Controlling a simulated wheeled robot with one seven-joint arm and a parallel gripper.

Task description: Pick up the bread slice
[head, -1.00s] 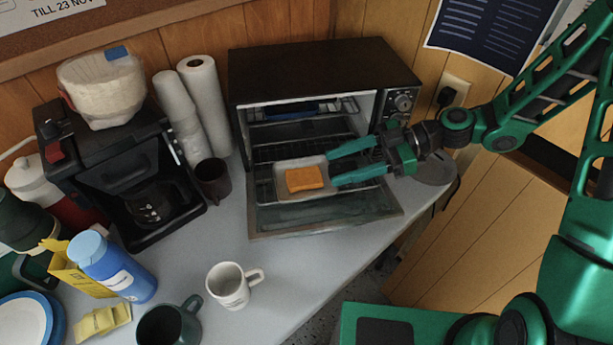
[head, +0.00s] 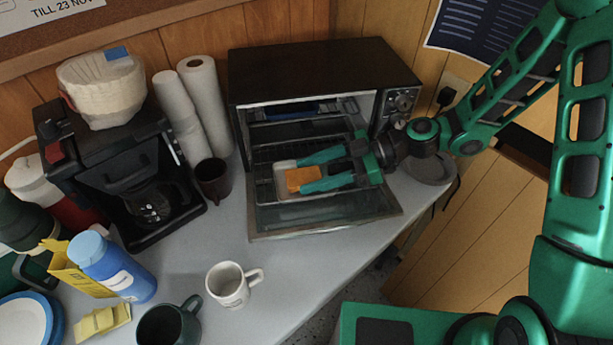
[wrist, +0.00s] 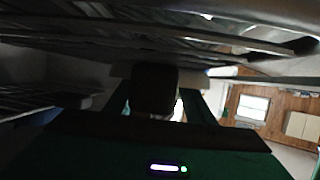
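The bread slice (head: 301,179) is an orange-brown square lying on a small light tray (head: 283,191) at the mouth of the toaster oven (head: 325,72), whose door (head: 325,214) is folded down. My gripper (head: 292,175) reaches in from the right with its fingers apart, one along the far side of the slice and one along its near side. The fingers partly hide the tray and the slice's edges. I cannot tell whether they touch it. In the wrist view a dark block shape (wrist: 155,90), likely the slice, shows between the fingers, very dim.
The oven's rack and roof lie close above and around my gripper. To the left stand a dark mug (head: 213,180), paper rolls (head: 205,100) and a coffee maker (head: 110,160). A white mug (head: 229,285), a green mug (head: 170,325) and a blue bottle (head: 112,265) stand in front.

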